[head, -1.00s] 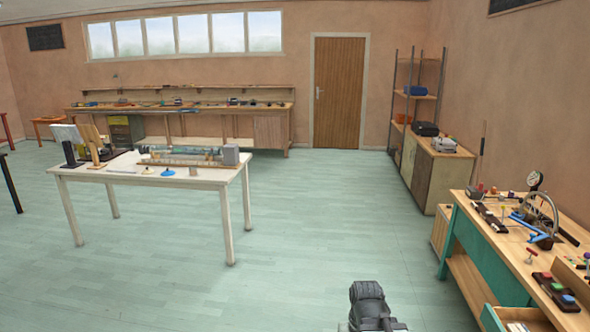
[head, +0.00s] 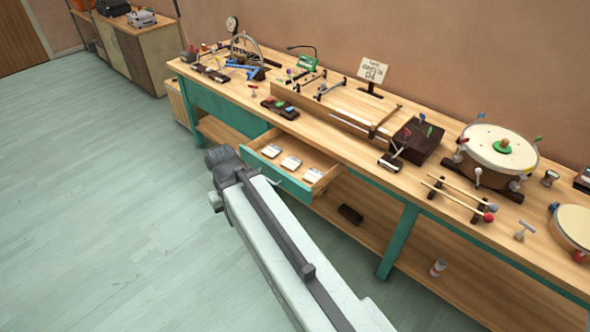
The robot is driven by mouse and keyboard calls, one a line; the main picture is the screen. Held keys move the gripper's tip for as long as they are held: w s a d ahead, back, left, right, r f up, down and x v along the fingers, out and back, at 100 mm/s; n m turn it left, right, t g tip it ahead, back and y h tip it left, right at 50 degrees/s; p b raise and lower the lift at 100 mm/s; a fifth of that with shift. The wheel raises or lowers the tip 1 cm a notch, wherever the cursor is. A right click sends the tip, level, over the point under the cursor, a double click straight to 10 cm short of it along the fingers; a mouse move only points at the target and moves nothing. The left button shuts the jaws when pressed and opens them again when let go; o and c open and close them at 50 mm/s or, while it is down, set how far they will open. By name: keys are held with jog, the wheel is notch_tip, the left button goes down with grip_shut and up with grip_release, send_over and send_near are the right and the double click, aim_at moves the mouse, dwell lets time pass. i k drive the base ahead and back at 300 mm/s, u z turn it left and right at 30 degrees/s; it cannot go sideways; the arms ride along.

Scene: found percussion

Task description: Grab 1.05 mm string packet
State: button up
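Three small white packets lie in a row in an open drawer (head: 322,184) of the teal workbench: a left packet (head: 271,151), a middle packet (head: 291,163) and a right packet (head: 312,174). Their labels are too small to read, so I cannot tell which one is the 1.05 mm string packet. My arm reaches up from the bottom of the head view, and its dark end, with my gripper (head: 218,180), is just left of the drawer front, over the floor. The fingers cannot be made out.
The bench top (head: 400,190) holds a drum (head: 500,150), mallets (head: 455,198), a dark wooden box (head: 418,140), a small sign (head: 374,69) and a dial gauge stand (head: 233,25). A lower shelf (head: 345,235) runs beneath. The floor (head: 90,200) to the left is clear.

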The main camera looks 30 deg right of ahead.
aim_at(271, 151)
jog(key=z, duration=3.4)
jog(key=k, duration=1.3)
jog(key=u, duration=1.9)
jog(key=i, duration=1)
jog(key=u, duration=0.05)
